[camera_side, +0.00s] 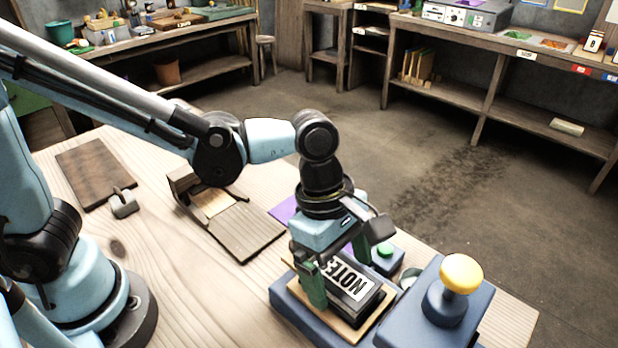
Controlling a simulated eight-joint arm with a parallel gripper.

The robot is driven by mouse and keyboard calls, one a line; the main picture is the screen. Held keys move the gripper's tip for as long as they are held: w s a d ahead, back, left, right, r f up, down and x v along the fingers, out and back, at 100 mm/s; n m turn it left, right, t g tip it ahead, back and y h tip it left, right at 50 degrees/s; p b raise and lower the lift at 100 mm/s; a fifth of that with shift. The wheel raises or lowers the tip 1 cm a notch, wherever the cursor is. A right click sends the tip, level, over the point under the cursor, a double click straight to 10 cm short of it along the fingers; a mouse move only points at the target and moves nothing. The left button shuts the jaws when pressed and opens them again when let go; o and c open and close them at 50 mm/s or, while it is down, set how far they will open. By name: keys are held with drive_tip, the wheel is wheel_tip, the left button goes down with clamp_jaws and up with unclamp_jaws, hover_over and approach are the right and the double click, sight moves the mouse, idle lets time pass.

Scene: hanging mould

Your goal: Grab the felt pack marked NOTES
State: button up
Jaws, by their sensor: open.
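The felt pack marked NOTES (349,284) is a dark block with a white label, lying on a thin wooden board on a blue base (297,313) near the table's front right. My gripper (338,270) is over the pack, pointing down. Its green-padded fingers are apart, one at the pack's left side and the other behind it at the upper right. The near finger hides the pack's left end and part of the label. I cannot tell whether either finger touches the pack.
A blue box with a yellow knob (461,273) stands close at the right. A green button (385,250) on a small blue box is just behind the pack. A wooden holder with a slatted board (233,232) lies to the left.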

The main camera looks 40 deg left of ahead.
drive_tip(key=c, duration=1.2)
drive_tip(key=shift+r, duration=0.2)
